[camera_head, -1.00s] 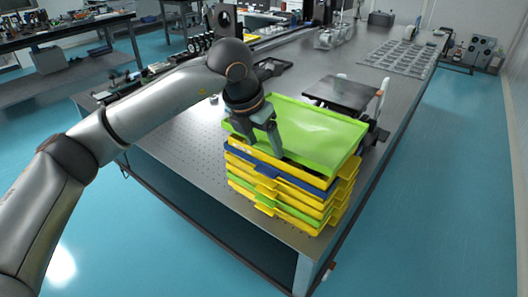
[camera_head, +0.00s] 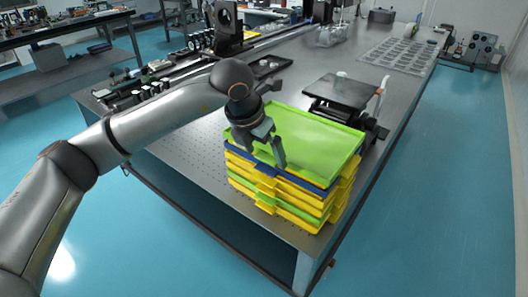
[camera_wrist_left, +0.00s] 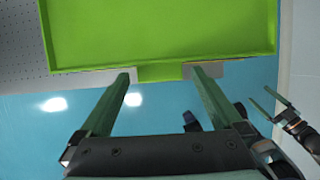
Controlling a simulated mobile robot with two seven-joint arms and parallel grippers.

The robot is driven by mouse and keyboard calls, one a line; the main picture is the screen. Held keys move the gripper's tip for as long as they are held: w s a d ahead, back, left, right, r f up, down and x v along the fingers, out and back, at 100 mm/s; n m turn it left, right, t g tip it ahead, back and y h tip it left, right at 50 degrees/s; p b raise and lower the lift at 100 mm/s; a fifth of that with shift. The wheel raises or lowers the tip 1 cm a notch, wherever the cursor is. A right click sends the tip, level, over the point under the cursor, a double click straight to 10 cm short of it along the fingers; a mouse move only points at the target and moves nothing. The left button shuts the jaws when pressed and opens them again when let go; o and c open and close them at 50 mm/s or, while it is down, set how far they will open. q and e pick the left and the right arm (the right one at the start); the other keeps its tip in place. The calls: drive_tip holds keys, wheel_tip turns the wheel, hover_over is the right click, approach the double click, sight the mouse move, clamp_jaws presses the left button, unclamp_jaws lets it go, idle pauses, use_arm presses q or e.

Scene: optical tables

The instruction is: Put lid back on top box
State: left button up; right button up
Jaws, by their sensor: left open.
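My left gripper (camera_head: 262,152) is open at the lid's near left edge. In the left wrist view, its fingertips (camera_wrist_left: 160,74) stand apart on either side of the lid's small tab, which looks untouched. The top box beneath is mostly hidden by the lid. My right gripper (camera_wrist_left: 277,106) shows only at the right of the left wrist view, its fingers apart and empty.
A dark raised platform (camera_head: 340,92) stands just behind the stack. Optical rails and parts (camera_head: 150,82) run along the table's left side. The perforated table (camera_head: 195,145) is bare left of the stack, and its front edge is close by.

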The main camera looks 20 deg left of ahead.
use_arm(q)
drive_tip(key=v, duration=1.1)
drive_tip(key=s+d+f+n+g+h, duration=0.25)
drive_tip(key=s+d+h, duration=0.25)
drive_tip(key=d+h, duration=0.45)
drive_tip(key=s+d+f+n+g+h, duration=0.1)
drive_tip(key=s+d+f+g+h, duration=0.3)
drive_tip(key=d+h, duration=0.6)
drive_tip(key=w+a+f+n+t+y, duration=0.3)
drive_tip(key=a+f+n+t+y, duration=0.25)
drive_tip(key=n+t, duration=0.55)
drive_tip(key=w+a+f+n+t+y, duration=0.35)
drive_tip(key=f+n+t, duration=0.45)
drive_tip(key=n, duration=0.5)
drive_tip(key=s+a+f+n+g+y, duration=0.3)
drive_tip(key=s+a+f+n+y, duration=0.2)
drive_tip(key=s+f, duration=0.4)
drive_tip(key=s+a+f+n+g+y, duration=0.4)
drive_tip(key=s+f, duration=0.6)
drive_tip(key=f, duration=0.6)
drive_tip(key=shift+a+f+n+y+b, duration=0.2)
drive_tip(key=shift+a+n+y+b, duration=0.3)
drive_tip(key=shift+n, duration=0.25)
